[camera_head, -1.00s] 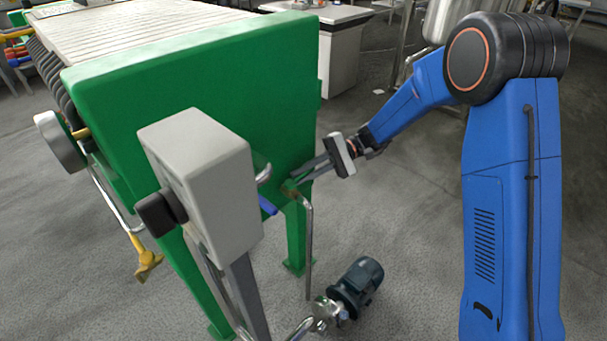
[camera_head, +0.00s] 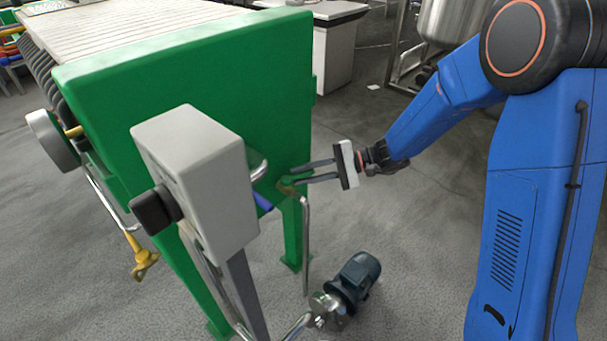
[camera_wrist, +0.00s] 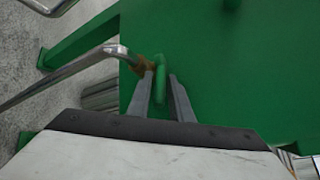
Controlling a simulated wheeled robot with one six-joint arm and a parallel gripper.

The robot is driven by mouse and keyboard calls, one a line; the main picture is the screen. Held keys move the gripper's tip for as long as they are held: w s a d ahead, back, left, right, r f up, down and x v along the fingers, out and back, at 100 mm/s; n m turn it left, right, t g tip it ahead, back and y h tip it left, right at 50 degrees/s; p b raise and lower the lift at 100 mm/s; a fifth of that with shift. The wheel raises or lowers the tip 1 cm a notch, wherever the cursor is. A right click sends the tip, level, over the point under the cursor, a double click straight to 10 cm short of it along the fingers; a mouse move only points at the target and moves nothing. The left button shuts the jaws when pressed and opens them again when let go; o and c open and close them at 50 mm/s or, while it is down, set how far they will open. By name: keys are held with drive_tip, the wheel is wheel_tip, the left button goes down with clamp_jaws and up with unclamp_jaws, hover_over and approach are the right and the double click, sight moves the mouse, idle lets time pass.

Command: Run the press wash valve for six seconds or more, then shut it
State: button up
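A valve with a brownish body (camera_wrist: 146,64) and a short green lever (camera_wrist: 158,88) sits at the end of a bent steel pipe, against the green press end plate (camera_wrist: 210,60). In the head view the valve body (camera_head: 287,189) is small and partly covered by my fingers. My gripper (camera_head: 286,176) reaches it from the right, with its two fingers apart. In the wrist view my gripper (camera_wrist: 160,74) has a finger on each side of the green lever. The lever lies close to the left finger, with a gap to the right one. I cannot tell whether they touch.
A grey control box (camera_head: 205,180) with a black knob stands left of the valve. A blue lever (camera_head: 263,201) shows beside it. A yellow-handled valve (camera_head: 143,262) hangs lower left. A dark pump motor (camera_head: 357,277) sits on the floor below.

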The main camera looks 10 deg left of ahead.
drive_tip(key=shift+d, duration=0.1)
drive_tip(key=v, duration=1.7)
drive_tip(key=shift+d, duration=0.1)
drive_tip(key=shift+c, duration=0.7)
clamp_jaws()
drive_tip(key=s+a+f+n+h, duration=0.2)
drive_tip(key=s+a+n+h, duration=0.35)
drive_tip(key=s+h, duration=0.35)
drive_tip(key=w+a+r+n+t+h, duration=0.25)
drive_tip(key=a+r+n+t, duration=0.25)
drive_tip(key=a+r+t, duration=0.5)
wheel_tip(320, 180, down, 8)
drive_tip(key=w+a+g, duration=0.1)
drive_tip(key=w+g, duration=0.1)
drive_tip(key=shift+w+h, duration=0.3)
drive_tip(key=shift+h, duration=0.15)
